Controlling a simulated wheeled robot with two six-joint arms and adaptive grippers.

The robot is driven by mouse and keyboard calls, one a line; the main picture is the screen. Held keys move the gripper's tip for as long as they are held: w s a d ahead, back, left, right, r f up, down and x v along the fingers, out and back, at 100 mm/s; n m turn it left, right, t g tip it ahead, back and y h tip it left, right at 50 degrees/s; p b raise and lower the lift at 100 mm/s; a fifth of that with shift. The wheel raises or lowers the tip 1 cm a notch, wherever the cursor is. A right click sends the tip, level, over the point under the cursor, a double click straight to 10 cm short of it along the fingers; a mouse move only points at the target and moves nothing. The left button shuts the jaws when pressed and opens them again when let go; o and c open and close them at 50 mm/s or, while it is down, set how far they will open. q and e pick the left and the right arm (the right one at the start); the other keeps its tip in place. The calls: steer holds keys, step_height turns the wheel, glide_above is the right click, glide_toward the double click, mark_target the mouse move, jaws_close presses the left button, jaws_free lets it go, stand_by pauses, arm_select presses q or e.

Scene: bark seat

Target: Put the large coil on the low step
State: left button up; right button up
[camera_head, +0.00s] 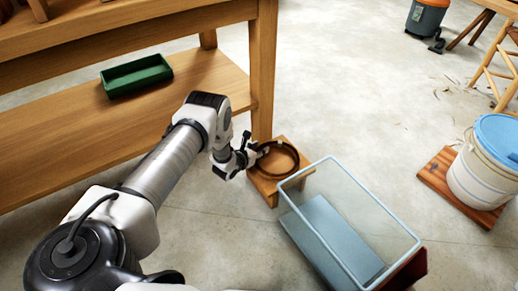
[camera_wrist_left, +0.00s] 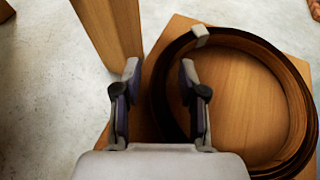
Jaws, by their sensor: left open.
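The large coil (camera_head: 296,163) is a dark brown ring lying flat on the low wooden step (camera_head: 266,188). In the left wrist view the coil (camera_wrist_left: 301,110) shows a pale clip at its top, with the step's bare wood (camera_wrist_left: 238,100) inside the ring. My left gripper (camera_head: 250,153) is open at the coil's left side. In the left wrist view its fingertips (camera_wrist_left: 161,75) straddle the coil's left rim, one finger outside and one over the inside. I cannot tell whether either finger touches it. My right gripper is not in view.
A wooden bench leg (camera_head: 263,75) stands right behind the step. A clear bin with a blue rim (camera_head: 398,213) is close at the right. A green tray (camera_head: 137,76) sits on the bench's lower shelf. A blue-lidded bucket (camera_head: 483,170) stands on a board at the far right.

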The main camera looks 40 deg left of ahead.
arm_select(q)
steer(key=s+r+p, duration=0.1)
steer(key=s+p, duration=0.1)
steer(key=p, duration=0.1)
steer(key=s+r+p, duration=0.2)
steer(key=p, duration=0.2)
steer(key=shift+p, duration=0.3)
steer(key=f+p+v, duration=0.1)
steer(key=p+v, duration=0.6)
steer(key=s+d+r+n+g, duration=0.2)
steer(key=s+d+n+g, duration=0.5)
steer(key=s+d+n, duration=0.85)
steer(key=s+d+r+n+g, duration=0.1)
steer(key=s+r+n+g, duration=0.2)
steer(key=n, duration=0.7)
steer(key=s+d+r+n+g, duration=0.2)
steer(key=s+r+n+g, duration=0.1)
steer(key=s+r+n, duration=0.5)
steer(key=s+n, duration=0.3)
steer(key=shift+s+r+g, duration=0.3)
steer(key=shift+s, duration=0.05)
